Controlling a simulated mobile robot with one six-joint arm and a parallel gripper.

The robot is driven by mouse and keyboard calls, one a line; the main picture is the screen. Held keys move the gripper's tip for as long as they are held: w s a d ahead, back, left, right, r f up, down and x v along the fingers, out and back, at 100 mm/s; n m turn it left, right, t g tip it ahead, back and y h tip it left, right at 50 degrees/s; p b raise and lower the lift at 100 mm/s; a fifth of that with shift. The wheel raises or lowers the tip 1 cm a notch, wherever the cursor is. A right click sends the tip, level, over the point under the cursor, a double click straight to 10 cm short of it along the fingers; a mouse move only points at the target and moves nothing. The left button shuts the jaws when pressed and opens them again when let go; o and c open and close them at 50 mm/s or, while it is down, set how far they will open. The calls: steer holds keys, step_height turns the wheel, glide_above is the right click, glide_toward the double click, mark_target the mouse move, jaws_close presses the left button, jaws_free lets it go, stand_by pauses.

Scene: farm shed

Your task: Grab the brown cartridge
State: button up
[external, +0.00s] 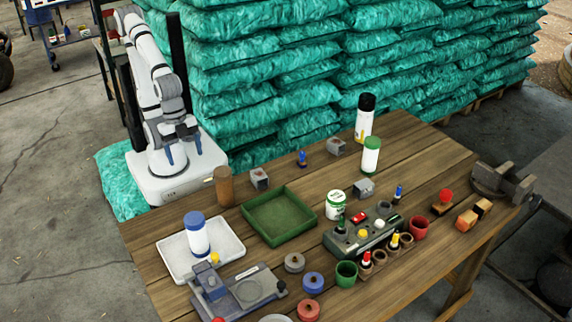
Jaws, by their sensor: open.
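A brown upright cylinder (225,187), which looks like the brown cartridge, stands at the table's back left edge, beside my white base. My gripper (184,155) hangs above my base with its blue fingers apart and nothing between them. It is to the left of the brown cylinder and higher in the picture, not touching it. The cylinder is in plain view.
A green tray (249,218) is right of the cylinder. A white tray (176,257) holds a blue-and-white bottle (196,236) in front. A small grey block (259,178) stands close by. Stacked teal sacks (262,60) rise behind the wooden table (140,235).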

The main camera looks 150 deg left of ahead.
mark_target(224, 179)
steer(key=w+a+g+b, duration=0.1)
steer(key=w+a, duration=0.1)
steer(key=w+a+m+g+b, duration=0.1)
steer(key=w+a, duration=0.2)
steer(key=w+a+f+g+b, duration=0.1)
steer(key=w+a, duration=0.2)
steer(key=shift+w+m+b, duration=0.15)
steer(key=shift+m+b, duration=0.25)
steer(key=shift+w+a+f, duration=0.1)
steer(key=shift+a+f, duration=0.05)
steer(key=shift+f, duration=0.05)
steer(key=f, duration=0.7)
steer(key=shift+w+f, duration=0.2)
steer(key=shift+w, duration=0.05)
steer(key=shift+c, duration=0.4)
steer(key=c, duration=1.1)
steer(key=shift+c, duration=0.2)
